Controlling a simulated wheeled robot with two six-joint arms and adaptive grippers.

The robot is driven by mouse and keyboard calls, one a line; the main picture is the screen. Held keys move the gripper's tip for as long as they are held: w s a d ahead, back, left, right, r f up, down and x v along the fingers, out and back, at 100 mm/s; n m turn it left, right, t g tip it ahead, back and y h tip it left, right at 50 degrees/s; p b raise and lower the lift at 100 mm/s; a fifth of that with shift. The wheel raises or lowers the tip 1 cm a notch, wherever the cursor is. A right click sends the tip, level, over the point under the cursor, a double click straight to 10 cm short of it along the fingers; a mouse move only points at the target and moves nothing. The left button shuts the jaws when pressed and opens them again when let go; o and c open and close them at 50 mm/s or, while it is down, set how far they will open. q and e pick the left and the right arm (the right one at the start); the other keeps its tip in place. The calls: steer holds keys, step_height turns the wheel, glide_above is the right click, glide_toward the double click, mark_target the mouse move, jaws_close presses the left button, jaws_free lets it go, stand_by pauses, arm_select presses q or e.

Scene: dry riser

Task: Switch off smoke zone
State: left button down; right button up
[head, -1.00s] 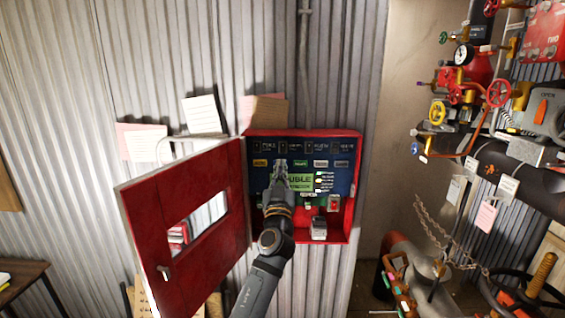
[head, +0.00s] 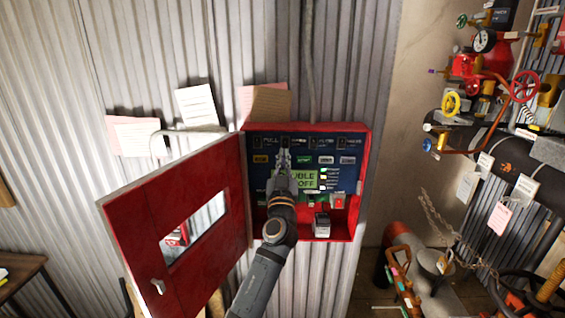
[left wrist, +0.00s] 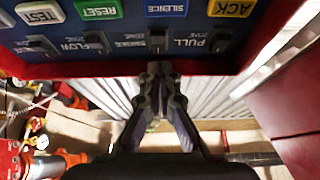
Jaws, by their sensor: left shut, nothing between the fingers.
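The red alarm panel box (head: 366,185) hangs on the wall with its blue face showing. A row of small dark zone switches runs along its top, and the smoke zone switch (left wrist: 158,42) is beside its label, between the pull and flow switches. My left gripper (head: 285,148) is shut and empty, its tip just below the smoke switch in the head view. In the left wrist view, the fingertips (left wrist: 160,72) line up with that switch; I cannot tell if they touch. A green screen (head: 306,180) is partly hidden by my gripper. My right gripper is out of view.
The red panel door (head: 150,215) stands open to the left. Paper notes (head: 197,105) are on the wall above. A row of coloured buttons (left wrist: 165,9) lies beyond the switches.

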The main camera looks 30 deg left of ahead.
arm_select(q)
steer(key=s+d+f+b, duration=0.3)
steer(key=s+f+b, duration=0.2)
steer(key=s+f, duration=0.1)
steer(key=shift+s+f, duration=0.3)
steer(key=shift+f, duration=0.1)
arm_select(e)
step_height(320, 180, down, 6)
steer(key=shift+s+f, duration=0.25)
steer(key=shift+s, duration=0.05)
